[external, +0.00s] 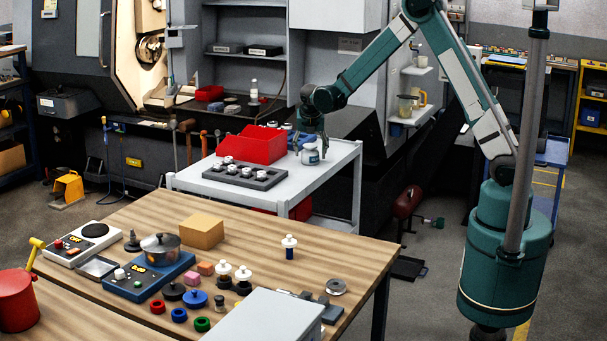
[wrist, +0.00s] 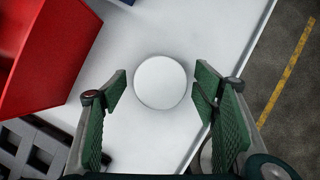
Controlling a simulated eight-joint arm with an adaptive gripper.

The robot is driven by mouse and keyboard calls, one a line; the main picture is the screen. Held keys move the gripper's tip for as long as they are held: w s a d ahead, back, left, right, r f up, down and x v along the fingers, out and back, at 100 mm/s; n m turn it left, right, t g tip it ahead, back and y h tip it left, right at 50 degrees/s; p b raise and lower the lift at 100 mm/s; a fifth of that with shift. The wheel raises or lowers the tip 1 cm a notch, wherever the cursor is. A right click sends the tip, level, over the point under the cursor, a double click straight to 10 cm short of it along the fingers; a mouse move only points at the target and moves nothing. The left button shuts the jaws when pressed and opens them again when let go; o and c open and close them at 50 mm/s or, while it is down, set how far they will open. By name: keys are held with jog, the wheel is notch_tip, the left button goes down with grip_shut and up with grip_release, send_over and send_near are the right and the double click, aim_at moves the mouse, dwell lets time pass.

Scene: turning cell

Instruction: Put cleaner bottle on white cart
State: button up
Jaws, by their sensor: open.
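A small bottle with a white top and greyish body (external: 311,157), apparently the cleaner bottle, stands upright on the white cart (external: 335,163), near its right end. In the wrist view its round white top (wrist: 160,82) lies between my fingers, with gaps on both sides. My gripper (external: 311,143) points down just over the bottle. It is open, with its green finger pads (wrist: 162,98) apart and nothing clamped. The bare cart top (wrist: 150,145) surrounds the bottle. In the wrist view the bottle's body is hidden under its top.
A red bin (external: 262,146) and a dark tray with several white-topped pieces (external: 246,176) stand on the cart, left of the bottle. The cart's right edge is close by. A wooden table (external: 345,255) in front holds a pot, a cardboard box (external: 201,231) and several small bottles.

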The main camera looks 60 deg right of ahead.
jog(key=v, duration=1.1)
dwell(0.6)
jog(key=s+a+r+m+t+y, duration=0.1)
jog(key=s+a+r+m, duration=0.6)
jog(key=s, duration=0.4)
jog(key=s+a+r+m+t+y, duration=0.1)
jog(key=s+a+r+m+t, duration=0.1)
jog(key=s+a+r+m, duration=0.55)
jog(key=s+a+m+t+y, duration=0.1)
jog(key=s+a+m, duration=0.3)
jog(key=s, duration=0.8)
jog(key=s+a+m+t+y, duration=0.1)
jog(key=s+a+m, duration=0.4)
jog(key=s, duration=0.8)
jog(key=shift+a+f, duration=0.2)
jog(key=shift+a, duration=1.45)
